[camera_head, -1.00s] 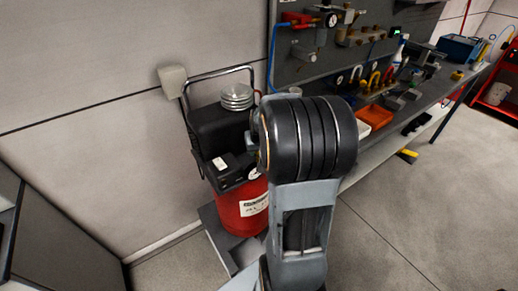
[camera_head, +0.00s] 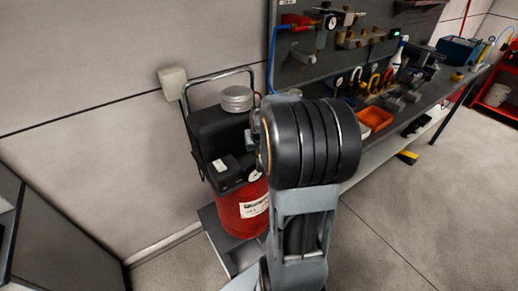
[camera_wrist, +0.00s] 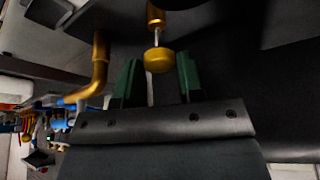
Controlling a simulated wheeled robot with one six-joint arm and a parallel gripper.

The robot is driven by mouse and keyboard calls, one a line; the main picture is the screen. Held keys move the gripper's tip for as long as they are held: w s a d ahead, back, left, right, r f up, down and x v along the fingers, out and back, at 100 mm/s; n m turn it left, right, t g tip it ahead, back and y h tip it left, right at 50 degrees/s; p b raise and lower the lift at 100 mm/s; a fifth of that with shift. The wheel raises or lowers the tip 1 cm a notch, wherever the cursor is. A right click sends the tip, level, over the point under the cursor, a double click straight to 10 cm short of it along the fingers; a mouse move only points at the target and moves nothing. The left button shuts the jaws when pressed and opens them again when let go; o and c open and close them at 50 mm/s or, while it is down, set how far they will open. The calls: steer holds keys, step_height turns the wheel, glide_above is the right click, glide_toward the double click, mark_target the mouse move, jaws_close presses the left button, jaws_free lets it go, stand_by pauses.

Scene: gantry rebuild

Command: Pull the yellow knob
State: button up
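The yellow knob (camera_wrist: 158,60) is a small round cap on a thin metal stem under a brass fitting (camera_wrist: 156,15), near the top middle of the wrist view. My gripper (camera_wrist: 158,76) is open, with one green finger on each side of the knob. The knob sits between the fingertips, with a gap visible on each side; I see no contact. In the head view my arm hides the gripper and the knob.
A bent brass pipe (camera_wrist: 98,70) stands close to the left finger. In the head view, a red compressor (camera_head: 240,210) with a black top stands by the wall. A workbench (camera_head: 440,90) with tools and an orange tray (camera_head: 375,118) runs to the right.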

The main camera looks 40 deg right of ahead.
steer(key=o, duration=0.4)
steer(key=shift+o, duration=0.2)
steer(key=shift+r, duration=0.1)
steer(key=v, duration=1.3)
steer(key=shift+s+r, duration=0.2)
steer(key=shift+r, duration=0.15)
steer(key=s+a+f+n+y, duration=0.1)
steer(key=s+a+f+n, duration=0.1)
steer(key=a, duration=0.7)
steer(key=s+a+f+n+y, duration=0.1)
steer(key=s+a+f+n, duration=0.2)
steer(key=s+a, duration=0.3)
steer(key=a+f, duration=0.1)
steer(key=a, duration=0.2)
steer(key=shift+a+f, duration=0.3)
